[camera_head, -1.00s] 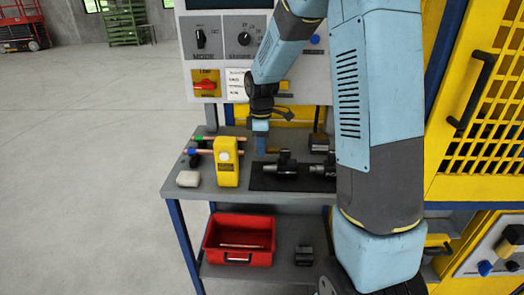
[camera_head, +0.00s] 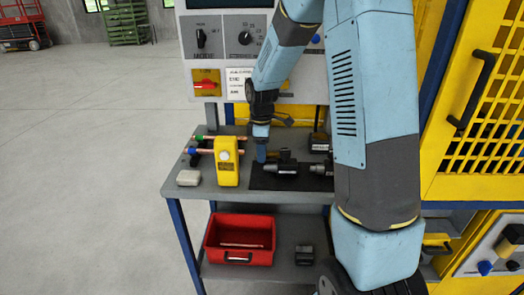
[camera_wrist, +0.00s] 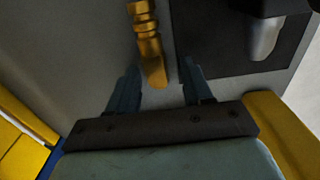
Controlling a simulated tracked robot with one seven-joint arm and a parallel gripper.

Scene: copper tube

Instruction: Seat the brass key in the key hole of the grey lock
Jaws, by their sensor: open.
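In the wrist view, a brass stepped piece, the brass key (camera_wrist: 148,42), reaches down from the top edge; its lower end lies between my fingertips. My gripper (camera_wrist: 157,78) is open, with one finger on each side of the key and a gap to both. In the head view, my gripper (camera_head: 261,155) points down at the workbench by the left edge of the black mat; I cannot make out the key there. I cannot identify the grey lock or its key hole with certainty in either view.
Dark fittings (camera_head: 286,168) lie on the black mat (camera_head: 262,183), close right of my gripper. A red bin (camera_head: 240,217) stands on the lower shelf.

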